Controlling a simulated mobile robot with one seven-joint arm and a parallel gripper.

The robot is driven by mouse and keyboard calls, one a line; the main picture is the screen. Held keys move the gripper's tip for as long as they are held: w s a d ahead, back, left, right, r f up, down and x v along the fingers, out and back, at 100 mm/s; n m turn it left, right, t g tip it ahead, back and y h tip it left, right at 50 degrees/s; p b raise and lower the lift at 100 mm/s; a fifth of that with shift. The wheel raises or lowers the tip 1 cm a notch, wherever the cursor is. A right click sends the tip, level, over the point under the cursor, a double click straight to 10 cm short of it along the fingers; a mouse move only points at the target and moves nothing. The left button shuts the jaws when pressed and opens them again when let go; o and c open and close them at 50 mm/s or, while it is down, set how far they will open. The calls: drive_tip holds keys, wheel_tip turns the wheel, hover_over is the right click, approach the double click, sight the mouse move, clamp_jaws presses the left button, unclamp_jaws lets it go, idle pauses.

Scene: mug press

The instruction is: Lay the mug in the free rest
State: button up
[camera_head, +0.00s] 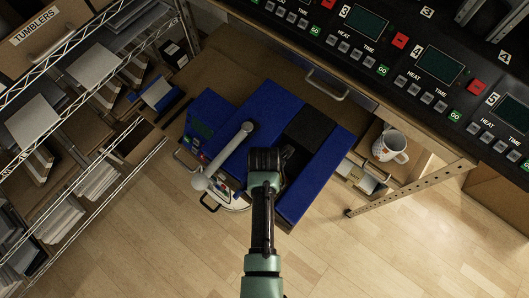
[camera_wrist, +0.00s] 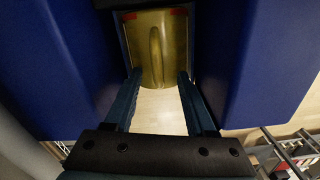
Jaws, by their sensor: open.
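In the head view, a blue press (camera_head: 320,160) with a grey lever (camera_head: 226,158) stands in the middle. A white mug (camera_head: 390,146) with a coloured print stands in an open compartment at the right. My gripper (camera_head: 288,152) is over the press, well left of this mug. In the wrist view, my gripper (camera_wrist: 158,76) is open between two blue walls. A gold, curved piece (camera_wrist: 140,50) with a raised upright ridge sits just beyond the fingertips. I cannot tell whether it is a mug or part of the press. No grip on it shows. My arm hides part of the press.
A control panel (camera_head: 420,72) with numbered displays runs along the upper right. A wire shelf (camera_head: 85,70) with boxes and paper stacks fills the left. A perforated metal post (camera_head: 410,190) is below the white mug. The wooden floor (camera_head: 370,255) at the lower right is clear.

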drive_tip(key=shift+s, duration=0.1)
clamp_jaws()
drive_tip(key=shift+s+f, duration=0.1)
drive_tip(key=shift+s+f, duration=0.1)
idle(0.5)
idle(0.6)
drive_tip(key=shift+p, duration=0.3)
drive_tip(key=shift+s+a+r, duration=0.2)
drive_tip(key=shift+s+a, duration=0.05)
drive_tip(key=s+a+p, duration=0.6)
drive_tip(key=s+a, duration=0.1)
drive_tip(key=s, duration=0.2)
drive_tip(key=shift+s+a+r, duration=0.2)
drive_tip(key=shift+s+r, duration=0.05)
drive_tip(key=shift+s, duration=0.15)
idle(1.3)
